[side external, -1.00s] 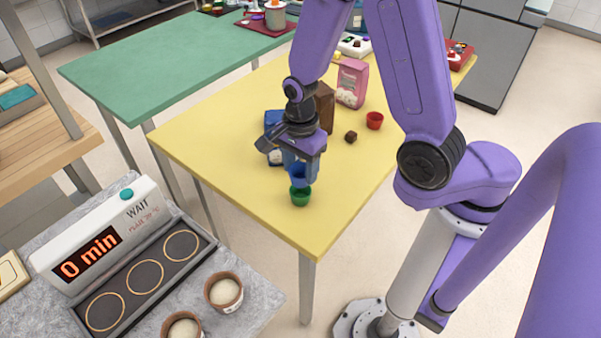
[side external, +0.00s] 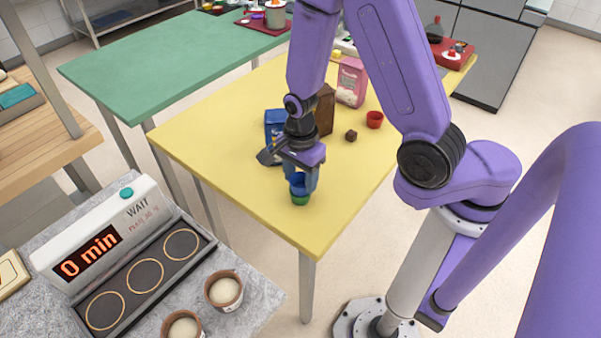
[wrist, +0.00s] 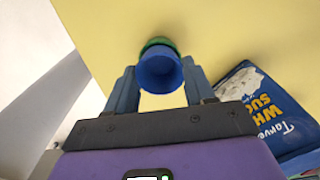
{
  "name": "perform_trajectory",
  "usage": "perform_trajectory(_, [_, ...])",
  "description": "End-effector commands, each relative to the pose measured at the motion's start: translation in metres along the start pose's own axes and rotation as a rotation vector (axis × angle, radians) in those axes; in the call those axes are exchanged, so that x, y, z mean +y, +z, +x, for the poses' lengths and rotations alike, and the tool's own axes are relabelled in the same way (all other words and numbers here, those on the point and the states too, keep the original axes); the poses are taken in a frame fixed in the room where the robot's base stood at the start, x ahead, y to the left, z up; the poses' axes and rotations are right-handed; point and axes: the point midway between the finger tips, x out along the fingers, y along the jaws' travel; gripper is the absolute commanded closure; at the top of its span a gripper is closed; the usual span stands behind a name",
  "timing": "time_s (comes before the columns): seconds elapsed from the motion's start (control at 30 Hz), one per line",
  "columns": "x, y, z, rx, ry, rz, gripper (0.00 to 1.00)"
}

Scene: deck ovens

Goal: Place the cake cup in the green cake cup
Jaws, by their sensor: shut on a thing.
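The green cake cup (side external: 300,200) stands on the yellow table near its front corner. My gripper (side external: 300,181) is directly above it and shut on a blue cake cup (wrist: 160,70). In the side view the blue cup sits low, at the green cup's mouth, and covers most of it. In the wrist view the blue cup is between the two fingers (wrist: 158,88), with a strip of the green cup (wrist: 157,42) showing behind its rim. I cannot tell how deep the blue cup is inside the green one.
A blue packet (side external: 275,122) and a brown box (side external: 325,108) stand close behind my gripper on the yellow table (side external: 220,150). A small brown cube (side external: 351,135), a red cup (side external: 374,120) and a pink packet (side external: 351,82) are farther right. The table's left part is clear.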

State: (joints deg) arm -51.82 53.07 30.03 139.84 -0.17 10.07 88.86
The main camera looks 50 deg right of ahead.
Motion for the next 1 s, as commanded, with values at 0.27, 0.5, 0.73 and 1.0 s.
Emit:
perform_trajectory(0.27, [0.000,0.000,0.001,0.000,0.001,0.000,0.21])
perform_trajectory(0.5, [0.000,0.000,0.001,0.000,0.000,0.000,0.21])
perform_trajectory(0.73, [-0.001,0.000,-0.013,0.000,-0.005,0.001,0.21])
perform_trajectory(1.0, [-0.001,0.000,-0.047,0.000,-0.006,0.000,0.21])
